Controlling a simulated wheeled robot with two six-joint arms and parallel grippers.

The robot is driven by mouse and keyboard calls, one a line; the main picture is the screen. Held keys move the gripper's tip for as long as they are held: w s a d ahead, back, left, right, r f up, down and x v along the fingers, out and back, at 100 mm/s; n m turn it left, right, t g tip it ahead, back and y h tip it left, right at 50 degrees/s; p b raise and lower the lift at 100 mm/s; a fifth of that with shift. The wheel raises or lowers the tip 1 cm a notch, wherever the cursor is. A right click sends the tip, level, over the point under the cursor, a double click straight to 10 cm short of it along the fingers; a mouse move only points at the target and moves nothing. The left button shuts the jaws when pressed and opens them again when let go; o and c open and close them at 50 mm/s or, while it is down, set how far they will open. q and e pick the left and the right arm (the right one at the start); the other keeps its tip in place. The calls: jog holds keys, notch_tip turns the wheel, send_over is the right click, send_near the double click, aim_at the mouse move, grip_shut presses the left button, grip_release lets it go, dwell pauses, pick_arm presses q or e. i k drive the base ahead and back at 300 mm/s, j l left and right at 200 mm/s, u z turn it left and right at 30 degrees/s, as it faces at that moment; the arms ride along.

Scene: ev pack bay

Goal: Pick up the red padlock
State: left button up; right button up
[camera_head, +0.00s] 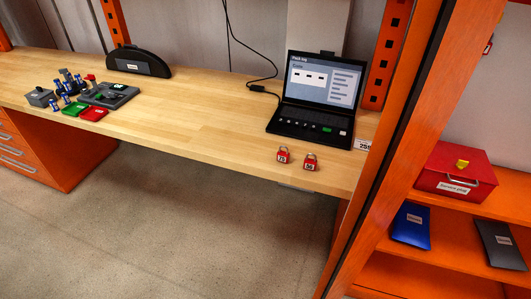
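Two small red padlocks stand close together near the front edge of the wooden bench (205,115), in front of the laptop. The left red padlock (283,155) and the right red padlock (310,162) each have a metal shackle on top and a white label with dark marks, too small to read surely. They are apart from each other. Neither of my grippers shows in the head view.
An open laptop (315,90) with a cable stands behind the padlocks. An orange upright (405,130) bounds the right side. A red box (452,175) and folders sit on orange shelves beyond. Small parts and trays (93,113) cluster at left; mid-bench is clear.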

aim_at(283, 157)
jog(key=z, duration=0.2)
jog(key=i+j+z, duration=0.15)
jog(key=j+z, duration=0.15)
jog(key=i+j+z, duration=0.1)
jog(key=j+z, duration=0.15)
jog(key=j, duration=0.25)
jog(key=j+z, duration=0.3)
jog(key=i+j, duration=0.05)
jog(key=j, duration=0.05)
